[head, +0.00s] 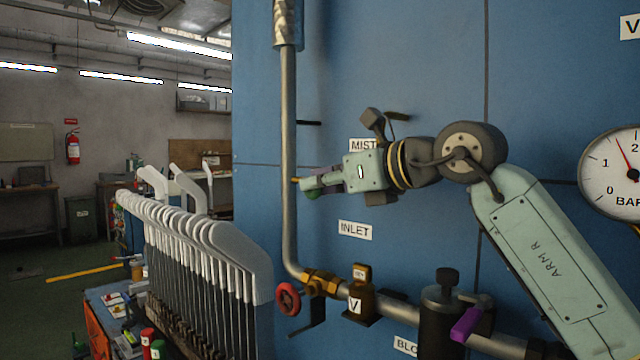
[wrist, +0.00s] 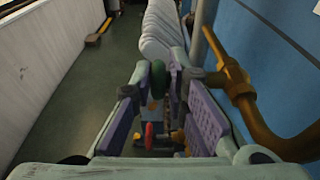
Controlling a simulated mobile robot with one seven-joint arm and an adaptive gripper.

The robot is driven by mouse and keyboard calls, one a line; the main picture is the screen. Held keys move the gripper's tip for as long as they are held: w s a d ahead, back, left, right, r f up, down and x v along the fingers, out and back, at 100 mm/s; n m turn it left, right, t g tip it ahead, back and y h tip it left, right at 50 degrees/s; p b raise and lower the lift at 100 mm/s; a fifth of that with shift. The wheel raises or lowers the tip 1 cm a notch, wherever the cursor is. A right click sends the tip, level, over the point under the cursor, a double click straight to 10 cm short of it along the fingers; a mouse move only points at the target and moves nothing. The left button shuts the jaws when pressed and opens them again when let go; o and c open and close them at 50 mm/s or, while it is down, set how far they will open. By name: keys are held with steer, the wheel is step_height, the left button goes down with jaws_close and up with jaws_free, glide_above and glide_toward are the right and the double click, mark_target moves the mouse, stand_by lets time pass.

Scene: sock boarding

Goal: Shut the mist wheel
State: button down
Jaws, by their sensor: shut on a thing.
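The mist wheel, a small green handwheel (head: 313,194), shows just below my gripper's fingertips in the head view, left of and below the MIST label (head: 362,145). My gripper (head: 303,184) points left in front of the blue panel and is shut on the wheel. In the wrist view the green wheel (wrist: 158,80) stands edge-on between the two fingertips of my gripper (wrist: 157,72), with the purple pads on both sides. Much of the wheel is hidden by the fingers in the head view, and I cannot tell its turn.
A grey vertical pipe (head: 289,150) runs close by the fingertips. A red handwheel (head: 288,299) and brass valve (head: 355,300) sit below, near the INLET label (head: 355,230). A row of white sock boards (head: 235,255) stands at left. A gauge (head: 612,172) is at right.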

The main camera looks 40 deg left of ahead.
steer(key=c, duration=1.6)
jaws_free()
steer(key=shift+d, duration=0.15)
steer(key=v, duration=1.1)
steer(key=shift+s+d+r, duration=0.1)
steer(key=shift+d+r, duration=0.05)
steer(key=shift+d, duration=0.25)
